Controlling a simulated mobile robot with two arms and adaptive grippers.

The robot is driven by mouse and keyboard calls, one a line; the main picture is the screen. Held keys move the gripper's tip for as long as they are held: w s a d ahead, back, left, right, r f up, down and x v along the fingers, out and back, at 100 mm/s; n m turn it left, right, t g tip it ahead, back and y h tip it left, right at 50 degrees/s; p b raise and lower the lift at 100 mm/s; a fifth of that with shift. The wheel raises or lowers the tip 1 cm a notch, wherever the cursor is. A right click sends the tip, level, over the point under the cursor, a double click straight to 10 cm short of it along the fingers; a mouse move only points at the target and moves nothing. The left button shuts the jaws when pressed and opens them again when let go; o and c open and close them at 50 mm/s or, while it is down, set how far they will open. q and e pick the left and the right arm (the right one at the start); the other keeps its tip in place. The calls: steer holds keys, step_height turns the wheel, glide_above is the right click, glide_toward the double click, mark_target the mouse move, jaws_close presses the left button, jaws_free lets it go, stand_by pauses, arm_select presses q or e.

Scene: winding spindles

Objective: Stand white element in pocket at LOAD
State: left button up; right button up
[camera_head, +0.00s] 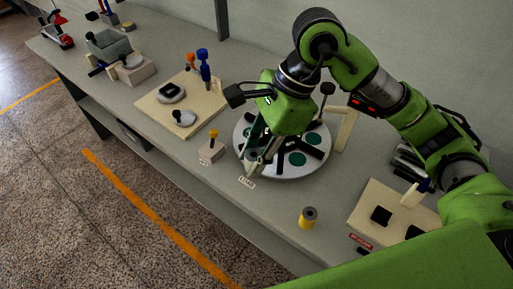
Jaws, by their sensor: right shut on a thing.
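My right gripper (254,157) points down over the front left part of a round grey turntable (284,174), just behind the LOAD label (247,183). It is shut on a pale piece, probably the white element, mostly hidden by the fingers. I cannot tell whether the piece touches the turntable. The turntable has dark green round pockets (297,159) and black bars between them. The pocket at LOAD is hidden under the gripper. My left gripper is not in view.
A small block with a yellow-topped peg (211,150) stands left of the turntable. A yellow cylinder with a dark top (308,217) stands at the front. A cream board (157,119) with tools lies farther left, and a cream block (368,215) sits at right. The bench front is mostly clear.

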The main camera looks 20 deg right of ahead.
steer(key=w+d+f+p, duration=0.1)
steer(key=w+f, duration=0.1)
steer(key=w, duration=0.1)
steer(key=w+d+f+p, duration=0.1)
steer(key=w+d+f, duration=0.1)
steer(key=w+f, duration=0.1)
steer(key=w+d+f+p, duration=0.2)
steer(key=w+f, duration=0.1)
steer(key=w, duration=0.1)
steer(key=shift+w+d, duration=0.1)
steer(key=shift+w+d+f, duration=0.2)
steer(key=shift+w+f, duration=0.15)
steer(key=shift+f, duration=0.15)
step_height(320, 180, down, 3)
steer(key=shift+w+r+p, duration=0.1)
steer(key=shift+p, duration=1.05)
steer(key=shift+f, duration=0.25)
steer(key=shift+f, duration=0.1)
